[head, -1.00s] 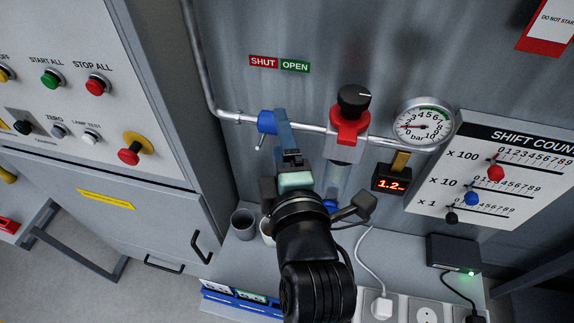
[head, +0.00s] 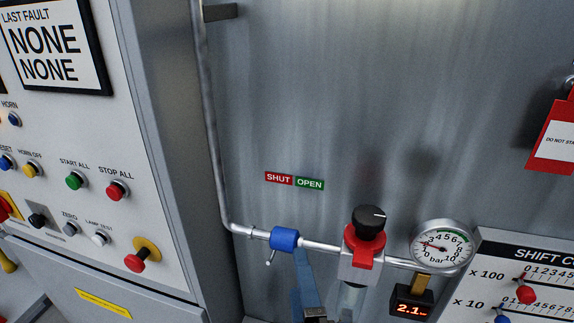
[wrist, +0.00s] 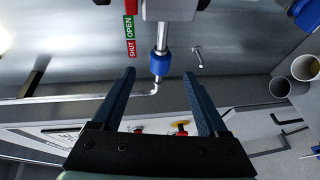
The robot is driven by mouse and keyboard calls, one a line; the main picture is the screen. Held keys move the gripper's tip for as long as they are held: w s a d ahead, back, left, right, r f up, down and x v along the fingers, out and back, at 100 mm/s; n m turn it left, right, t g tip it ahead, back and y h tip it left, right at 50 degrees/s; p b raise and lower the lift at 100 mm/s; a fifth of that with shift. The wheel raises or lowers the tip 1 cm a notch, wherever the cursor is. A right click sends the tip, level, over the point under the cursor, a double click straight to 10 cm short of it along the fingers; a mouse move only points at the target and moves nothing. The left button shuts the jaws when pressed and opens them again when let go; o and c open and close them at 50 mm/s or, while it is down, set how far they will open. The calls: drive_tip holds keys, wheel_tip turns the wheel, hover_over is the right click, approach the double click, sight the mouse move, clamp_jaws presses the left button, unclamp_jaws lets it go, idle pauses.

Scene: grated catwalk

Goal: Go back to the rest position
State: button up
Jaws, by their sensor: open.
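My gripper (wrist: 160,80) is open, with its two dark blue fingers apart and nothing held between them. In the head view only part of it (head: 306,285) shows at the bottom edge, just below the blue valve (head: 284,238) on the wall pipe. In the wrist view the blue valve (wrist: 160,64) lies beyond the fingertips, in line with the gap. The rest of my arm is below the head view.
A regulator with a black knob (head: 369,220) and red collar stands right of the valve, beside a pressure gauge (head: 443,246) and a display (head: 411,304) reading about 2.1. A control cabinet (head: 110,240) is at left. Grey cups (wrist: 305,67) show at the wrist view's right.

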wheel_tip(320, 180, up, 18)
drive_tip(key=w+a+m+t, duration=0.1)
drive_tip(key=w+m+t, duration=0.2)
drive_tip(key=m+t, duration=0.35)
drive_tip(key=s+r+m+t, duration=0.2)
drive_tip(key=r+m, duration=0.3)
drive_tip(key=r, duration=0.4)
drive_tip(key=s+a+r+m+t+h, duration=0.1)
drive_tip(key=s+r+m+t, duration=0.1)
drive_tip(key=s+r+m, duration=0.3)
wheel_tip(320, 180, up, 5)
drive_tip(key=shift+a+f+m, duration=0.15)
drive_tip(key=shift+a+m, duration=0.15)
drive_tip(key=shift+m, duration=0.45)
drive_tip(key=shift+w+f+t, duration=0.1)
drive_tip(key=shift+t, duration=0.15)
